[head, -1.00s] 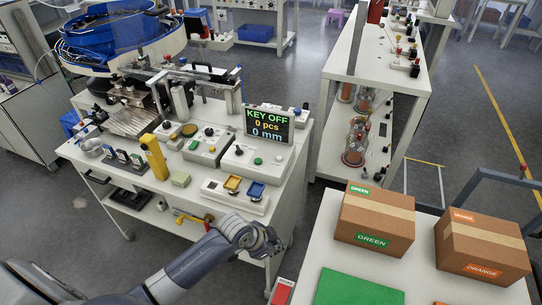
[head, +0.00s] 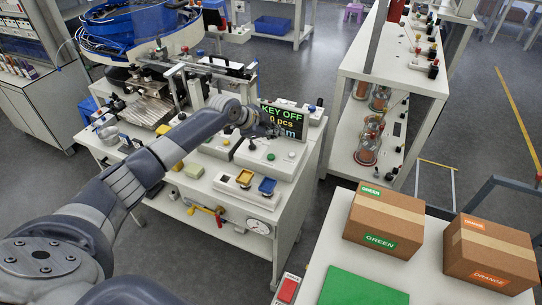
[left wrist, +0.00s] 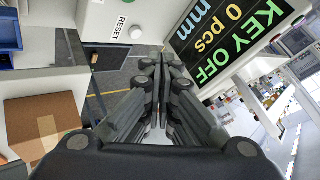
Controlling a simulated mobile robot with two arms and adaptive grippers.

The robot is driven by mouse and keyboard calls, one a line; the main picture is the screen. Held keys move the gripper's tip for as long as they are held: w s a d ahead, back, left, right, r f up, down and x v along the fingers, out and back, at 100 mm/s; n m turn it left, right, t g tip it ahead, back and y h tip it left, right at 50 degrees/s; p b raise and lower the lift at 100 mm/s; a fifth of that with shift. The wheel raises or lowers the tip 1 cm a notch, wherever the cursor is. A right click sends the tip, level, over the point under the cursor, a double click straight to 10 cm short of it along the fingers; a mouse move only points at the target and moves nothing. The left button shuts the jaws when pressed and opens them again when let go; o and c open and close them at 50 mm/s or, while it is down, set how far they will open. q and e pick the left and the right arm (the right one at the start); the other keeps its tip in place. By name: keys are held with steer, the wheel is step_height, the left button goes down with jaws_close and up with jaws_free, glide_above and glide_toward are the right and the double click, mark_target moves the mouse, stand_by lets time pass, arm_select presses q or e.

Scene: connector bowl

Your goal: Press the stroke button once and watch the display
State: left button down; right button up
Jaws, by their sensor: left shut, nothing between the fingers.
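The display (head: 284,121) stands at the back of the white control box and reads KEY OFF, 0 pcs; my gripper covers part of its bottom line. It also shows large in the left wrist view (left wrist: 232,38), with an mm line. The control box carries a green button (head: 270,157) and a white button (head: 291,155). In the left wrist view a white button (left wrist: 135,32) is beside the label RESET. No stroke label is readable. My left gripper (head: 274,131) is shut and empty, above the box in front of the display. My right gripper is not in view.
Yellow (head: 244,177) and blue (head: 268,185) pieces sit on a white box at the bench front. A blue feeder bowl (head: 130,25) is behind. Cardboard boxes marked GREEN (head: 385,222) and ORANGE (head: 490,250) stand on a table at right, beside a green mat (head: 362,287).

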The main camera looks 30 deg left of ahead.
mark_target(272, 157)
arm_select(q)
steer(key=shift+w+a+r, duration=0.4)
steer(key=shift+a+r, duration=0.1)
steer(key=shift+a, duration=0.1)
step_height(272, 157, down, 9)
steer(key=b, duration=0.6)
steer(key=shift+b, duration=0.35)
steer(key=shift+r, duration=0.1)
stand_by(0.4)
stand_by(0.5)
steer(key=shift+f+b, duration=0.35)
steer(key=shift+f, duration=0.1)
